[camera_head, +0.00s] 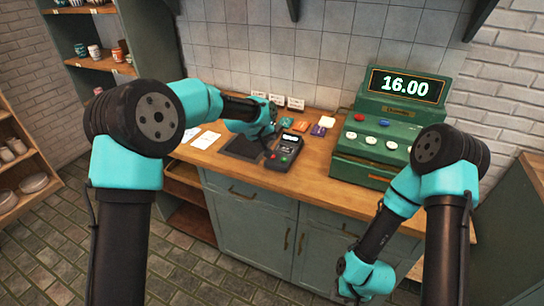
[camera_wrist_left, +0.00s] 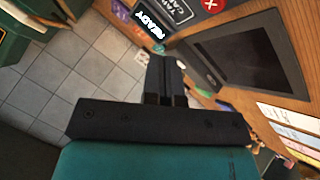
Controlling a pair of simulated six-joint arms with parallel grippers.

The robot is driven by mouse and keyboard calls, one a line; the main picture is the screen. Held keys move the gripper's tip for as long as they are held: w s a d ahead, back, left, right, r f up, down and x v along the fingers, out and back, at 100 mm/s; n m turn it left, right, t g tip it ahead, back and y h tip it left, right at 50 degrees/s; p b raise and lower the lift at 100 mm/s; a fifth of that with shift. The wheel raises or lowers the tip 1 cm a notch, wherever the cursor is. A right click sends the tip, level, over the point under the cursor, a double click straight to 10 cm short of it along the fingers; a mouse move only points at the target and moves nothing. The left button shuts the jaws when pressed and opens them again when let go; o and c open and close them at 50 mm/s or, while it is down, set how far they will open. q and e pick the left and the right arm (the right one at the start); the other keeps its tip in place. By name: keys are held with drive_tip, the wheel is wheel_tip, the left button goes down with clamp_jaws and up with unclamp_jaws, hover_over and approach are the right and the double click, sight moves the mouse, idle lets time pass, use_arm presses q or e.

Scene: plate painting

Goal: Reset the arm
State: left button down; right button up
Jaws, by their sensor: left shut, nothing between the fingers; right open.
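My left gripper (camera_head: 270,132) reaches over the counter beside the card terminal (camera_head: 284,152). In the left wrist view the left gripper's fingers (camera_wrist_left: 165,75) are shut together with nothing between them. The terminal's screen (camera_wrist_left: 151,24) reads READY in that view, ahead of the fingertips. I cannot tell whether the fingers touch the terminal. My right gripper (camera_head: 350,290) hangs low in front of the counter, apart from any object. It is open and empty, though its fingers are small and hard to make out.
A green cash register (camera_head: 385,135) showing 16.00 stands at the counter's right. A dark mat (camera_head: 240,146) and white papers (camera_head: 205,139) lie left of the terminal. Small coloured packets (camera_head: 301,126) lie behind it. The wooden counter (camera_head: 318,178) has a front edge above green cabinets.

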sight(245, 176)
idle(0.7)
use_arm(q)
drive_tip(key=s+a+f+m, duration=0.1)
drive_tip(key=s+a+f, duration=0.1)
drive_tip(key=a+f, duration=0.1)
drive_tip(key=s+a+f+m+y, duration=0.1)
drive_tip(key=s+a+f, duration=0.2)
drive_tip(key=a+f, duration=0.1)
drive_tip(key=s+a+f+g, duration=0.1)
drive_tip(key=s+a+f, duration=0.2)
drive_tip(key=a+f, duration=0.1)
drive_tip(key=shift+f+m+y, duration=0.1)
drive_tip(key=shift+m+y, duration=0.2)
drive_tip(key=shift+m, duration=0.1)
drive_tip(key=s+a+f+n+g, duration=0.15)
drive_tip(key=s+a+f, duration=0.25)
drive_tip(key=s+f, duration=0.5)
drive_tip(key=s+a+f+n+g, duration=0.15)
drive_tip(key=s+a+f, duration=0.25)
drive_tip(key=s+f, duration=0.6)
drive_tip(key=s+a+f+g, duration=0.1)
drive_tip(key=s+f, duration=0.1)
drive_tip(key=s, duration=0.5)
drive_tip(key=s+a+f+n+g, duration=0.1)
drive_tip(key=s+a+f, duration=0.1)
drive_tip(key=s, duration=0.5)
drive_tip(key=shift+y, duration=0.4)
drive_tip(key=shift+f, duration=0.1)
